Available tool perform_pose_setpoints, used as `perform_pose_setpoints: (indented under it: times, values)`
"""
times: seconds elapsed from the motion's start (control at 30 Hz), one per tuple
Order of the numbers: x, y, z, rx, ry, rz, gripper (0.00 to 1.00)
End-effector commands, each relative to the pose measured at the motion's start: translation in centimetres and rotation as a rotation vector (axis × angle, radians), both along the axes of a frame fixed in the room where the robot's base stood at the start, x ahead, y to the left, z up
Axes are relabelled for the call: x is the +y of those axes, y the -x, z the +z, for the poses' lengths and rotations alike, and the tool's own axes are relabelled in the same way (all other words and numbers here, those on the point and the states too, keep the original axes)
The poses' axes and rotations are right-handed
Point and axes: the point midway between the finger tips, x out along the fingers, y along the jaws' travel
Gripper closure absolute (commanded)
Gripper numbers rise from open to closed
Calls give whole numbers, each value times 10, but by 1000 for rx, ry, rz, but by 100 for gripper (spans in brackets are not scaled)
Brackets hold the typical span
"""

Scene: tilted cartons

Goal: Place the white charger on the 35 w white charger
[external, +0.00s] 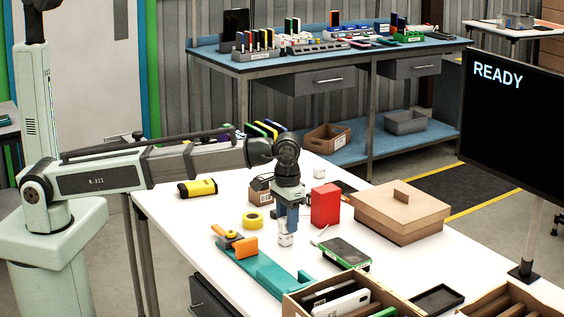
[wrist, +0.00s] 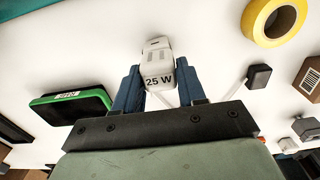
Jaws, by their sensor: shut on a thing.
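My gripper (external: 287,226) points down over the table with its blue fingers shut on a white charger. In the wrist view the white charger (wrist: 157,68) sits between the fingertips, and its near face reads "25 W". In the external view white charger material (external: 286,239) shows at and below the fingertips. I cannot tell there whether it is one piece or two, or whether it touches the table. Another small white block (external: 319,172) stands behind the red box. No "35 W" label is readable in either view.
A red box (external: 325,205) stands close right of my gripper. A yellow tape roll (external: 253,220) and teal strip (external: 265,279) lie left and in front. A green-edged device (external: 344,252) lies at front right. A black block (wrist: 259,75) and cardboard box (external: 402,208) are also near.

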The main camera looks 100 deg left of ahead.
Motion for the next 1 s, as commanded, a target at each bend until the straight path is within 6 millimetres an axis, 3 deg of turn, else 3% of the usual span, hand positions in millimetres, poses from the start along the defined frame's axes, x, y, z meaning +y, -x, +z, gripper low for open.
perform_pose_setpoints:
  times: [0.03,0.07,0.3,0.67,1.0]
  values:
    - [0,0,-2,0,0,0,91]
    - [0,0,-1,0,0,0,58]
    - [0,0,-1,0,0,0,35]
    - [0,0,4,-1,0,0,34]
    - [0,-2,52,-2,-1,0,34]
